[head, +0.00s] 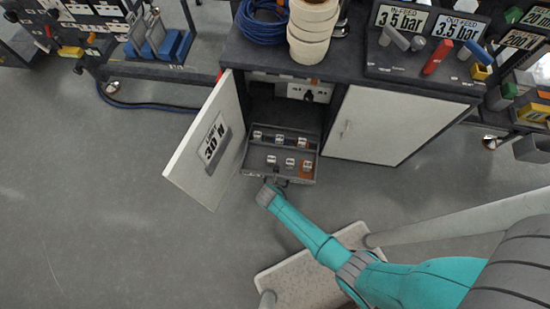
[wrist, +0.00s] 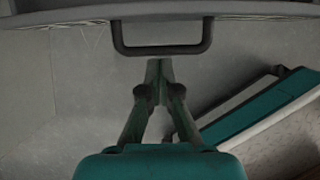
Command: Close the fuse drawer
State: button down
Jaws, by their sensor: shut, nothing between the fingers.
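The fuse drawer (head: 299,178) is pulled out of the dark cabinet in the head view, with several fuses standing in two rows inside it. Its front carries a dark bar handle (wrist: 162,50), seen close up in the wrist view. My gripper (wrist: 158,62) is shut and empty, with its fingertips together just at the handle bar, near its middle. I cannot tell whether the tips touch it. In the head view my gripper (head: 276,185) is at the drawer's front edge, mostly hidden by my arm.
The left cabinet door (head: 188,165) stands open beside the drawer. The right door (head: 385,128) is shut. A panel with 3.5 bar displays (head: 402,18), rolls of tape (head: 312,30) and a blue coil (head: 261,22) are on top. The floor to the left is clear.

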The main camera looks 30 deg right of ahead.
jog(key=shift+w+d+r, duration=0.1)
jog(key=shift+w+d, duration=0.45)
jog(key=shift+w, duration=0.25)
jog(key=shift+w+d+r, duration=0.1)
jog(key=shift+w+d, duration=0.45)
jog(key=shift+w, duration=0.2)
jog(key=shift+w, duration=0.1)
